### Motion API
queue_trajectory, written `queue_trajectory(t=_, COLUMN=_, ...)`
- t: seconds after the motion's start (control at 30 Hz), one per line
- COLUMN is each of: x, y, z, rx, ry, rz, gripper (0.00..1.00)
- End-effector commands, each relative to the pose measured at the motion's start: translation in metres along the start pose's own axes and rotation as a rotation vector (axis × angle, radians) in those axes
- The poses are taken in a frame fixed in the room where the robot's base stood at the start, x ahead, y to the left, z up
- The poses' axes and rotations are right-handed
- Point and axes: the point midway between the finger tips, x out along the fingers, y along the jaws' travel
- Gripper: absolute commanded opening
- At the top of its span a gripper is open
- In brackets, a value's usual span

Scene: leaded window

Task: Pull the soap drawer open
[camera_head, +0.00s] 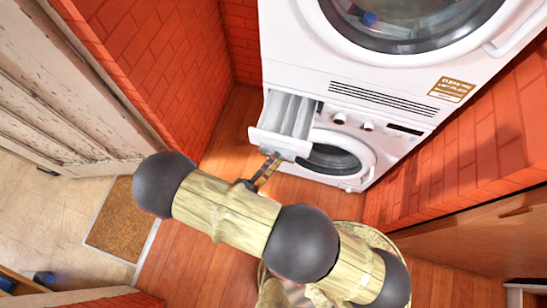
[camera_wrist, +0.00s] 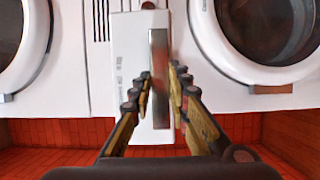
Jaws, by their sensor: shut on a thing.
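The soap drawer (camera_head: 285,113) is a white tray with compartments. In the head view it sticks well out of the left side of the lower white machine (camera_head: 345,158), so it stands open. My gripper (camera_head: 272,163) is at the drawer's front edge. In the wrist view the drawer's white front (camera_wrist: 127,65) fills the middle, with a grey bar handle (camera_wrist: 158,60) on it. The fingers of my gripper (camera_wrist: 160,80) lie on both sides of this handle, shut on it. The fingertips partly cover the handle.
A second white machine (camera_head: 400,68) is stacked above the lower one. A brick wall (camera_head: 150,60) stands left of the drawer, with wooden floor (camera_head: 225,135) between. A brown mat (camera_head: 118,215) lies at left. A wooden cabinet (camera_head: 480,225) stands at right.

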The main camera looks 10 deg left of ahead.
Motion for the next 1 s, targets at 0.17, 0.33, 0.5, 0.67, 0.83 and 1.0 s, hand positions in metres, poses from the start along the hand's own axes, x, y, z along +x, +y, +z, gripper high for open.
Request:
queue_trajectory(t=0.17, x=0.0003, y=-0.0047, z=0.0014, rx=-0.004, ry=-0.002, rz=-0.009, gripper=0.0)
queue_trajectory(t=0.33, x=0.0004, y=-0.0047, z=0.0014, rx=-0.004, ry=-0.002, rz=-0.009, gripper=0.0)
queue_trajectory(t=0.5, x=0.0004, y=-0.0043, z=0.0013, rx=-0.003, ry=-0.002, rz=-0.009, gripper=0.26)
queue_trajectory(t=0.67, x=0.0002, y=-0.003, z=0.0008, rx=-0.002, ry=-0.002, rz=-0.007, gripper=0.33)
queue_trajectory(t=0.83, x=0.0001, y=-0.0021, z=0.0004, rx=-0.001, ry=-0.001, rz=-0.006, gripper=0.33)
queue_trajectory(t=1.0, x=0.0, y=0.0016, z=0.0, rx=0.0, ry=-0.001, rz=-0.005, gripper=0.33)
